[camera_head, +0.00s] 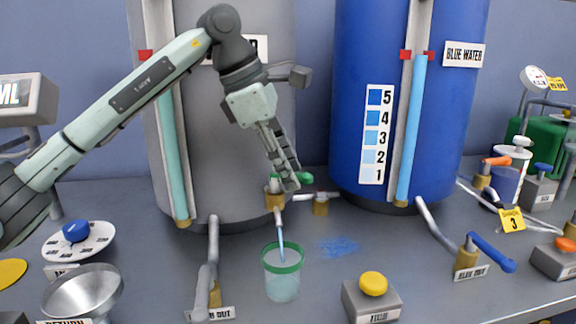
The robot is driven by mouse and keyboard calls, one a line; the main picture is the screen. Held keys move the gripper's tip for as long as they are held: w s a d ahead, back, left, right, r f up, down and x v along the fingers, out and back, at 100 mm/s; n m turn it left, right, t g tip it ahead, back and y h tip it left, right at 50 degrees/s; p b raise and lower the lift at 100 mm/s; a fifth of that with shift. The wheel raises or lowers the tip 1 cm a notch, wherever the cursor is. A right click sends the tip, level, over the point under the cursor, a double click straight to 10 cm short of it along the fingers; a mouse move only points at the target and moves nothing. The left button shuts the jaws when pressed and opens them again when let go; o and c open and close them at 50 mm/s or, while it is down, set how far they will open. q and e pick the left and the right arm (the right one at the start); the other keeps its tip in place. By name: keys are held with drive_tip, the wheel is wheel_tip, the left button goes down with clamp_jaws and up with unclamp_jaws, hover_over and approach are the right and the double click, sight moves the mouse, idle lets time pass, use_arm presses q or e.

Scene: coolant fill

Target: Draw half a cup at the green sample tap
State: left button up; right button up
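The green-handled sample tap (275,197) sits low at the front of the grey tank. Its green handle (306,178) points right. A thin pale-blue stream (281,240) runs from its spout into a clear cup (282,284) with a green rim, standing upright on the bench. Pale liquid shows in the cup; its exact level is hard to read. My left gripper (290,184) points down at the tap handle, its fingers close together with nothing visible between them. It covers part of the handle, and I cannot tell whether they touch. My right gripper is not in view.
A yellow button box (372,299) stands right of the cup, and a blue smear (338,247) lies behind it. The grey outlet pipe (209,275) and metal funnel (84,293) are to the left. The blue tank (352,60) and blue-handled outlet valve (491,253) are to the right.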

use_arm(q)
drive_tip(key=v, duration=1.2)
